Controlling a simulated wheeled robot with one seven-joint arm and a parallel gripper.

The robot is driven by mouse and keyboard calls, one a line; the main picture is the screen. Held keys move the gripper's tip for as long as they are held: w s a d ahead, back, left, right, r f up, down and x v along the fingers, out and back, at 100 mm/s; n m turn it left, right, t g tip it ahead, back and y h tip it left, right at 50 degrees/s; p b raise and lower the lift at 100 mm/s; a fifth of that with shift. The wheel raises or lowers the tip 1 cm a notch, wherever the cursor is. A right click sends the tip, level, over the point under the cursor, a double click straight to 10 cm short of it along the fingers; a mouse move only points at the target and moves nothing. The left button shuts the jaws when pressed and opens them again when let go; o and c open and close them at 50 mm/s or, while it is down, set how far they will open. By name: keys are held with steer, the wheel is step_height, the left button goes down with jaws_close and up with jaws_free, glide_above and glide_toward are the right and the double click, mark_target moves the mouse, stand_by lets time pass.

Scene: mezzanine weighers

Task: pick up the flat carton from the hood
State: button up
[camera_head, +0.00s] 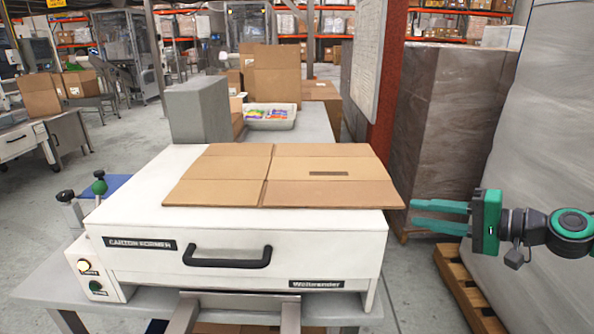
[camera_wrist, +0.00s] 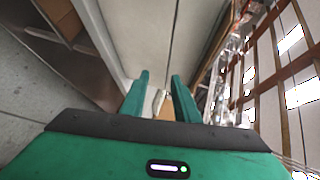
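The flat carton (camera_head: 283,176) is a brown cardboard sheet with fold lines and a dark printed strip. My gripper (camera_head: 414,214) is green and points left, just right of the carton's right corner, with a small apparent gap. Its two fingers are apart with nothing between them. In the wrist view my gripper (camera_wrist: 160,95) also shows two separated green fingers. I cannot make out the carton for certain in the wrist view.
A black handle (camera_head: 228,258) is on the hood's front. Green and black knobs (camera_head: 99,183) stand at its left. Wrapped pallet loads (camera_head: 445,120) stand close behind my gripper. A grey block (camera_head: 197,110) and a tray (camera_head: 268,117) sit on the table behind the hood.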

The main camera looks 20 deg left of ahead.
step_height(320, 180, up, 6)
steer(key=w+m+t+y, duration=0.1)
steer(key=w+y, duration=0.1)
steer(key=y, duration=0.1)
steer(key=x, duration=1)
steer(key=shift+w+a+t+h, duration=0.25)
steer(key=shift+w+t+h, duration=0.05)
steer(key=shift+w+t, duration=0.1)
jaws_close()
